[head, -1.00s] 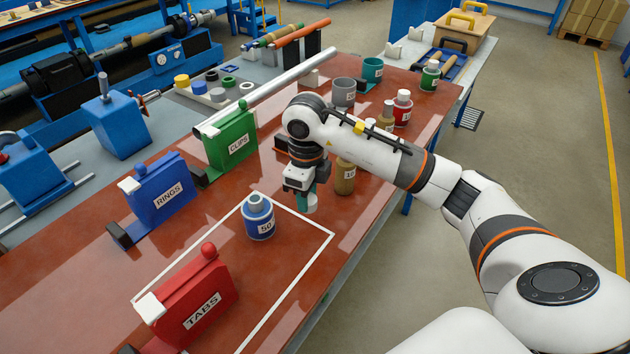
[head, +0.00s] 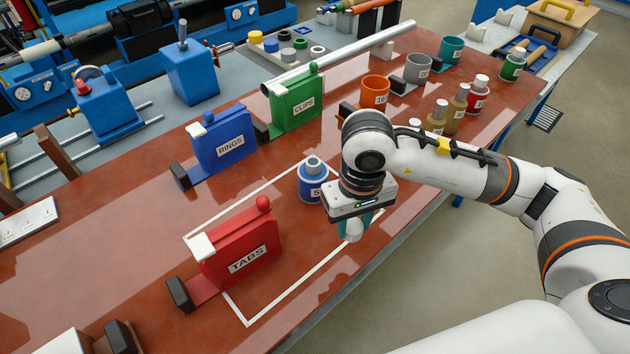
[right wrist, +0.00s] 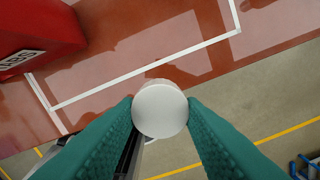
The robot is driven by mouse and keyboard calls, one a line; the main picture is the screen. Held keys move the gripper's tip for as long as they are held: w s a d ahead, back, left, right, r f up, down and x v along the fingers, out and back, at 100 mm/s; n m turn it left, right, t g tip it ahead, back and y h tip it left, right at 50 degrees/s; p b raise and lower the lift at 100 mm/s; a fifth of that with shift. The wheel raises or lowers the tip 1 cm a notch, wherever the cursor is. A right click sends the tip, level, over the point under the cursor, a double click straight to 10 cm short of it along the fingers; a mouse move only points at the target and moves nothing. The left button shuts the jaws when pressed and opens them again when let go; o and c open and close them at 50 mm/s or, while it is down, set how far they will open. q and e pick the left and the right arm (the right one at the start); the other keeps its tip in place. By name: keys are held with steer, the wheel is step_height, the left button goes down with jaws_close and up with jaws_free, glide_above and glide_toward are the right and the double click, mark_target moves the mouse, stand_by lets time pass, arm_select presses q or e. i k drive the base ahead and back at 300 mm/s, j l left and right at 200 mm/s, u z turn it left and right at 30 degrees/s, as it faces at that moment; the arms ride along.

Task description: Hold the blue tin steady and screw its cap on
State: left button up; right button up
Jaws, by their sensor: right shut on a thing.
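The blue tin (head: 313,183) stands upright inside a white outline on the red-brown table, with a grey neck on top and a white label partly hidden by my right gripper. My right gripper (head: 353,226) points down just in front and to the right of the tin, near the table's front edge, apart from the tin as far as I can tell. In the right wrist view, its teal fingers are shut on a white round cap (right wrist: 160,109). My left gripper is not in view.
A red TABS holder (head: 240,248), a blue RINGS holder (head: 222,142) and a green CLIPS holder (head: 296,100) stand around the outline. An orange cup (head: 375,92), grey cup (head: 417,68) and several bottles (head: 456,108) stand at the far right.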

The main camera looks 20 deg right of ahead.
mark_target(312, 172)
steer(key=l+u, duration=0.2)
steer(key=l, duration=0.25)
steer(key=k+l+u, duration=0.15)
steer(key=l, duration=0.25)
steer(key=l+u, duration=0.2)
steer(key=l, duration=0.25)
steer(key=k+l+u, duration=0.2)
steer(key=l, duration=0.2)
steer(key=i, duration=0.05)
